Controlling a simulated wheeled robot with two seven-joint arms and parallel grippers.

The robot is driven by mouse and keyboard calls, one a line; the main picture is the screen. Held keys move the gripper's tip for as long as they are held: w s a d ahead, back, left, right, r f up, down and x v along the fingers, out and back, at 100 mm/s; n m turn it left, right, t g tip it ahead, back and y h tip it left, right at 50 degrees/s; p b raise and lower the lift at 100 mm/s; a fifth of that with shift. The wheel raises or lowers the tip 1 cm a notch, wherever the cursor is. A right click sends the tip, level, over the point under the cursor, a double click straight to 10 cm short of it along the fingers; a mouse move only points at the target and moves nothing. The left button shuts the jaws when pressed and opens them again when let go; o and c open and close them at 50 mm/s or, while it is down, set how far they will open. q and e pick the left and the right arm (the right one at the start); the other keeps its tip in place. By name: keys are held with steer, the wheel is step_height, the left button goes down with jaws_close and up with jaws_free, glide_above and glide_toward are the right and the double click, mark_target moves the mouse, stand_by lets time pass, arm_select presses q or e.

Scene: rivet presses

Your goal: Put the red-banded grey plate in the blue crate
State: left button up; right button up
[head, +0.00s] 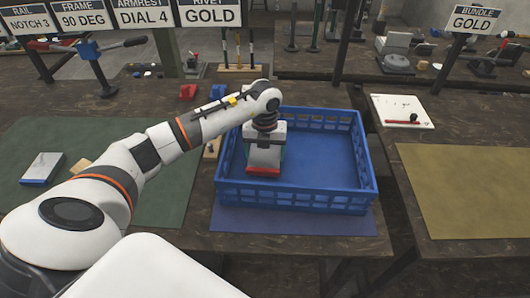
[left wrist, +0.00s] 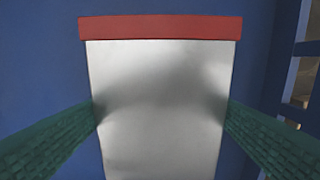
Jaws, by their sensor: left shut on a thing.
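The blue crate (head: 330,198) stands on a blue mat on the table in the head view. My left gripper (head: 265,150) reaches into its left part from above. It is shut on the red-banded grey plate (head: 264,160), whose red band faces the near side of the crate. In the left wrist view the plate (left wrist: 160,100) lies between two green textured fingers (left wrist: 165,120) that touch its side edges, with blue crate surface behind it. I cannot tell whether the plate touches the crate floor. My right gripper is not in view.
A blue-edged grey plate (head: 42,168) lies on the green mat (head: 160,195) at left. A white board (head: 402,111) with a red-and-black tool and a yellow-brown mat (head: 470,185) lie at right. Sign posts stand behind. The right part of the crate is empty.

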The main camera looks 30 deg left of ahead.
mark_target(265, 155)
arm_select(q)
steer(key=shift+f, duration=0.4)
steer(key=shift+f, duration=0.1)
steer(key=o, duration=1.4)
steer(key=shift+c, duration=0.2)
steer(key=shift+r, duration=0.55)
step_height(265, 155, up, 11)
steer(key=b, duration=0.1)
steer(key=shift+b, duration=0.3)
steer(key=shift+r, duration=0.1)
